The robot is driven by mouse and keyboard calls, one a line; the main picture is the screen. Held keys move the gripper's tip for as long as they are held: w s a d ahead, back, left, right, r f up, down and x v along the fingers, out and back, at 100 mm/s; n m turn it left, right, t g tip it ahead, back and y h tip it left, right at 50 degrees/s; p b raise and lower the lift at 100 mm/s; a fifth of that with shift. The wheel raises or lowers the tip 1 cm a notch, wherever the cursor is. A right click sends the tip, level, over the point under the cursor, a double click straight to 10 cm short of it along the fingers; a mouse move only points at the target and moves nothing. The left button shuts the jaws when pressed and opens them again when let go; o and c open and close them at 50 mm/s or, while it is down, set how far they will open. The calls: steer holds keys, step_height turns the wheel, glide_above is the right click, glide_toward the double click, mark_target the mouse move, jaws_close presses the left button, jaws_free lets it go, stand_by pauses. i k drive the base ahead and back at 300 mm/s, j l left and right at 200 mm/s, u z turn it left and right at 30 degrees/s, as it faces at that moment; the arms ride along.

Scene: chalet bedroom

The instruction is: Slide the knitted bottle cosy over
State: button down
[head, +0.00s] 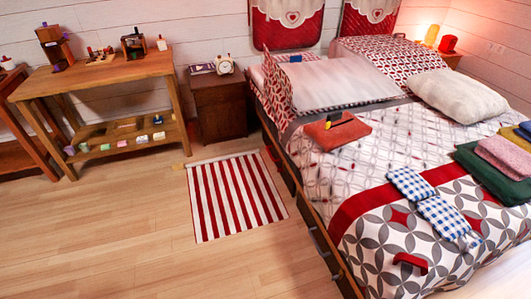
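I cannot pick out a knitted bottle cosy for certain. An orange-red, flat, cushion-like piece (338,132) lies on the bed near its left edge, with a small dark and yellow item (340,119) on top; it is too small to tell whether either is knitted. A small dark red piece (410,263) lies near the foot of the bed. A red object (448,44) stands by the glowing lamp at the back right. No bottle can be made out clearly. My gripper is not in view.
The large bed (375,215) fills the right side. On it lie a white pillow (458,95), blue checked cloths (437,212) and folded textiles (485,172). A nightstand (220,108) and wooden table (105,76) stand along the back wall. Floor (130,230) around the striped rug (236,197) is clear.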

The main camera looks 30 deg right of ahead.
mark_target(345, 128)
steer(key=i+j+u, duration=0.75)
steer(key=i, duration=0.35)
steer(key=i+z, duration=0.35)
steer(key=i, duration=0.3)
steer(key=i+j+z, duration=0.15)
steer(key=i+z, duration=0.25)
steer(key=i, duration=0.3)
steer(key=i+z, duration=0.7)
steer(key=z, duration=0.2)
steer(key=i+j+z, duration=0.15)
steer(key=i+z, duration=0.15)
steer(key=z, duration=0.2)
steer(key=i+j+z, duration=0.3)
steer(key=z, duration=0.15)
steer(key=i+j+z, duration=0.15)
steer(key=z, duration=0.2)
steer(key=i+j+z, duration=0.2)
steer(key=z, duration=0.2)
steer(key=i+j+z, duration=0.35)
steer(key=k+l, duration=0.1)
